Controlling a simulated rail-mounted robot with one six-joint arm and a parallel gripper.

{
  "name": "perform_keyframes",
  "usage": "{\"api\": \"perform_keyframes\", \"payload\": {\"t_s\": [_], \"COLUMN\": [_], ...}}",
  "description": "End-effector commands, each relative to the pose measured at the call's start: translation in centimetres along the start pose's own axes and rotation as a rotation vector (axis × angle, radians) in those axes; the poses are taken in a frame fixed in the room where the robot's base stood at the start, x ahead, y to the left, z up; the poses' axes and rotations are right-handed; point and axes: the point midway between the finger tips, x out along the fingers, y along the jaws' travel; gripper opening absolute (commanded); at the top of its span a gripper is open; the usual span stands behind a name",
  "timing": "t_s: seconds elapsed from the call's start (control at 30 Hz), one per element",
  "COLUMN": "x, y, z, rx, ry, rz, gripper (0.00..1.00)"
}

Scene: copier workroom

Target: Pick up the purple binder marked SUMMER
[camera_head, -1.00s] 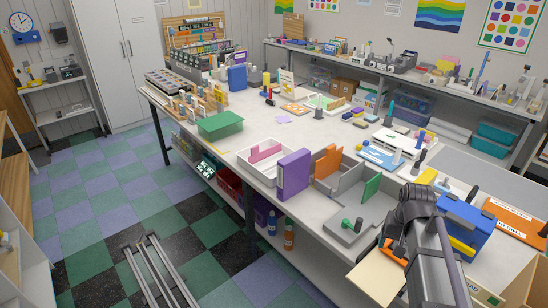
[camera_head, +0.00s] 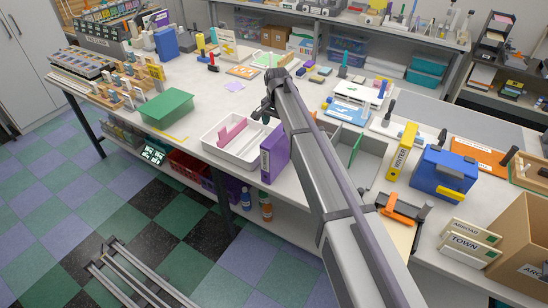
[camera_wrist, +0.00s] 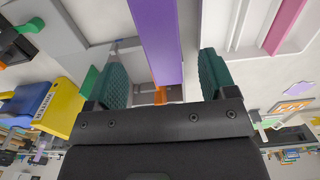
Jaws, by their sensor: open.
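The purple binder (camera_head: 276,153) stands upright at the front edge of the long table, beside a white tray. Its spine has a pale label whose word is too small to read. My gripper (camera_head: 267,110) is just above and behind the binder in the head view, partly hidden by my arm. In the wrist view the binder (camera_wrist: 157,35) runs between the two green fingers of my gripper (camera_wrist: 162,65), with space on both sides. The fingers are open and hold nothing.
The white tray (camera_head: 213,139) with a pink divider is left of the binder. A grey organiser with a green divider (camera_head: 356,149) is right of it.

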Motion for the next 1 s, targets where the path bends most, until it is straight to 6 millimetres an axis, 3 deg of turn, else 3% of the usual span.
{"api": "perform_keyframes", "payload": {"t_s": [0.03, 0.1, 0.33, 0.6, 0.83, 1.0], "x": [2.4, 3.5, 4.0, 8.9, 8.5, 8.5], "y": [0.0, 0.0, 0.0, 0.0, 0.1, 0.1], "z": [0.0, 0.0, 0.0, 0.1, 0.1, 0.1], "rx": [0.000, -0.001, -0.001, -0.002, -0.002, -0.002], "ry": [0.000, 0.000, 0.000, 0.000, 0.000, 0.000], "rz": [0.000, 0.000, 0.000, 0.000, 0.000, 0.000], "gripper": [0.78, 0.78, 0.78, 0.78, 0.78, 0.61]}}
